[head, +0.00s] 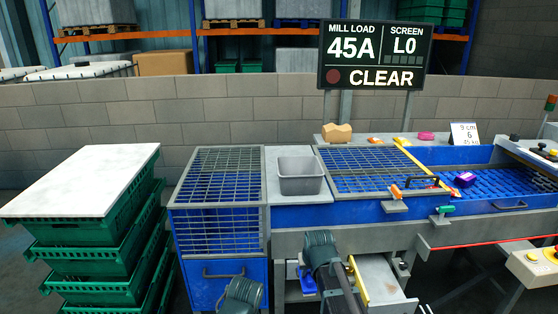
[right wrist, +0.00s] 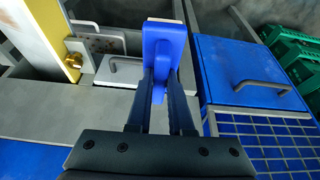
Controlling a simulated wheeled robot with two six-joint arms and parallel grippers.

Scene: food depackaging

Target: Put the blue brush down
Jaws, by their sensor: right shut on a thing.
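The blue brush (right wrist: 165,48) is between the two dark fingers of my right gripper (right wrist: 163,88) in the right wrist view. The fingers are shut on it, and a pale strip shows at its far end. In the head view the brush (head: 307,280) is a small blue shape beside my right arm, low in front of the bench, left of an open drawer (head: 378,278). I cannot tell whether it touches a surface below. My arm hides part of it. My left gripper's fingers do not show.
A blue cabinet (head: 222,283) with a handle stands left of the brush. A grey tub (head: 300,176) sits on the bench between two mesh grids. Stacked green crates (head: 85,262) with a white top stand at left. A yellow bar (head: 358,281) edges the drawer.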

